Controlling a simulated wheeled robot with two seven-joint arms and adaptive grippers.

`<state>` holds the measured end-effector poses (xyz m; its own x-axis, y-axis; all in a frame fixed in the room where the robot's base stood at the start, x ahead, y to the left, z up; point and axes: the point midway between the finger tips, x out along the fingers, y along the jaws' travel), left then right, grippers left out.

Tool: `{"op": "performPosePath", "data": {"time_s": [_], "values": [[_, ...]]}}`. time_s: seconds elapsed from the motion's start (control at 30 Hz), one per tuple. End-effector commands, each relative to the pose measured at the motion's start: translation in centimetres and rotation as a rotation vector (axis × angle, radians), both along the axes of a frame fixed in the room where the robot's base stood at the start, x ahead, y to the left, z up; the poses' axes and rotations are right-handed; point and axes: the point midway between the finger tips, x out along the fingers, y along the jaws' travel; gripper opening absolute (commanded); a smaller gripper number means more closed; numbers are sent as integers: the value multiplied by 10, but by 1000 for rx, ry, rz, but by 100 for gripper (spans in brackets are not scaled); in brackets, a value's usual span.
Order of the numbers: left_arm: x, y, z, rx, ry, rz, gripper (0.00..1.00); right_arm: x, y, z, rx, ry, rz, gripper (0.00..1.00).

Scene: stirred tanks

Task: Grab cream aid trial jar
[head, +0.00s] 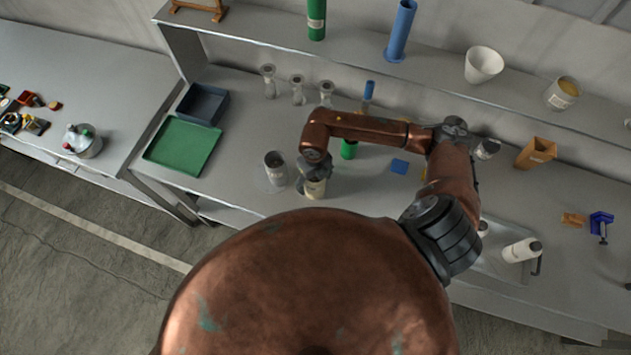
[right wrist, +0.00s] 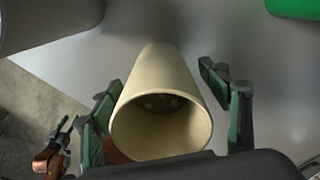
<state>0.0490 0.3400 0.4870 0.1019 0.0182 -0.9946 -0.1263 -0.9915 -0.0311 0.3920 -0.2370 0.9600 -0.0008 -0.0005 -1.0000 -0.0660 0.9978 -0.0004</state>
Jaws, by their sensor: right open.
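The cream jar (head: 315,189) stands on the bench in the head view, with a darker label band partly visible. In the right wrist view the cream jar (right wrist: 165,125) is an open-topped hollow cylinder, its mouth toward the camera. My right gripper (head: 312,170) is over it from above. In the right wrist view my right gripper (right wrist: 160,88) is open, with one green and black finger on each side of the jar. Gaps show beside the jar. A small copper and dark piece (right wrist: 58,140) at lower left looks like my left arm's end; its jaws are unclear.
A grey beaker (head: 275,168) stands close left of the jar, and a green object (head: 348,149) just behind right. A green tray (head: 183,146) and dark bin (head: 203,104) are left. Glass flasks (head: 297,90) stand behind. A shelf (head: 430,75) runs along the back.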

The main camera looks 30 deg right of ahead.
Motion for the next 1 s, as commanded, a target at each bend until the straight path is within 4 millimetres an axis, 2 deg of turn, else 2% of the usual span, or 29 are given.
{"op": "performPosePath", "data": {"time_s": [0.23,0.9,1.0], "values": [[-2,0,0,0,3,0,40,0,-1,-2,0,-1,-2,70],[-1,0,0,0,2,-1,40,0,-1,-2,0,-1,-2,24],[-1,0,0,0,2,-1,40,0,-1,-2,0,-1,-2,23]]}}
